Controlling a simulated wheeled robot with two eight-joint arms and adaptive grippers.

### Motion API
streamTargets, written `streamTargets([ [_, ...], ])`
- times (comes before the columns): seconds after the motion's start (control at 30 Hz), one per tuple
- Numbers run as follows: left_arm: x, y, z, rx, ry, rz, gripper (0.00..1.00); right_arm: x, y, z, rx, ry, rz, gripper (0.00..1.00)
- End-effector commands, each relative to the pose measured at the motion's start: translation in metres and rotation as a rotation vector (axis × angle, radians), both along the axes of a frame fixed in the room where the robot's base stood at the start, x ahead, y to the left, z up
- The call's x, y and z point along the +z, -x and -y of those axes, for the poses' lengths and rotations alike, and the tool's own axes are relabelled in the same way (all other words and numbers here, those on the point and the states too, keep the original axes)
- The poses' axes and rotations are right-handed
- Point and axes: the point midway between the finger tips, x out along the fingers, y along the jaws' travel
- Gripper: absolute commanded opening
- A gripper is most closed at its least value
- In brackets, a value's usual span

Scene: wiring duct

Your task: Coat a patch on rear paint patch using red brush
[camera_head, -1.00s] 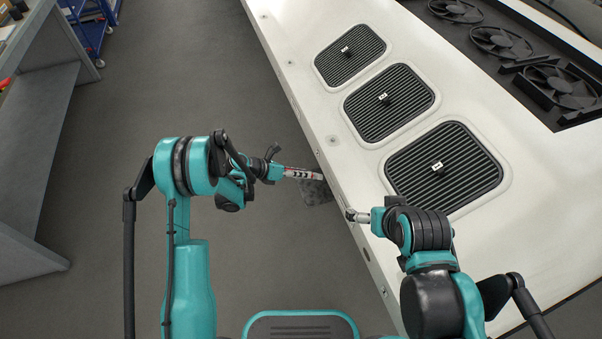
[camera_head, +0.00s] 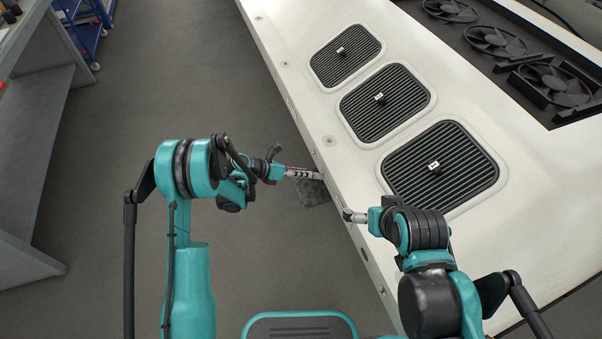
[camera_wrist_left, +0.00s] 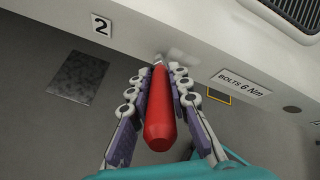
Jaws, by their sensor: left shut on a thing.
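My left gripper (camera_head: 298,173) is beside the near side of the long white body. In the left wrist view its fingers (camera_wrist_left: 160,85) are shut on the red brush (camera_wrist_left: 160,115), with the rounded handle toward the camera. The brush's far end points at the pale side wall, near a lighter smear (camera_wrist_left: 180,54); I cannot tell whether it touches. A dark mottled rectangle (camera_wrist_left: 78,77) lies left of the brush; I cannot tell whether it is the rear paint patch. My right gripper (camera_head: 352,215) is over the white body's near edge, its jaws too small to read.
The white body (camera_head: 300,85) carries several dark ribbed grilles (camera_head: 440,167) and black fans (camera_head: 553,85).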

Motion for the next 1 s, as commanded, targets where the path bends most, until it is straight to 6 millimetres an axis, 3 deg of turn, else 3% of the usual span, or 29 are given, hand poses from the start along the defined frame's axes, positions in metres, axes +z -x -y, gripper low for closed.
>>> streamTargets([
  [1.0,0.000,0.064,0.019,-0.001,0.000,0.001,0.00,0.000,0.000,0.000,0.000,0.000,0.000,0.96],
])
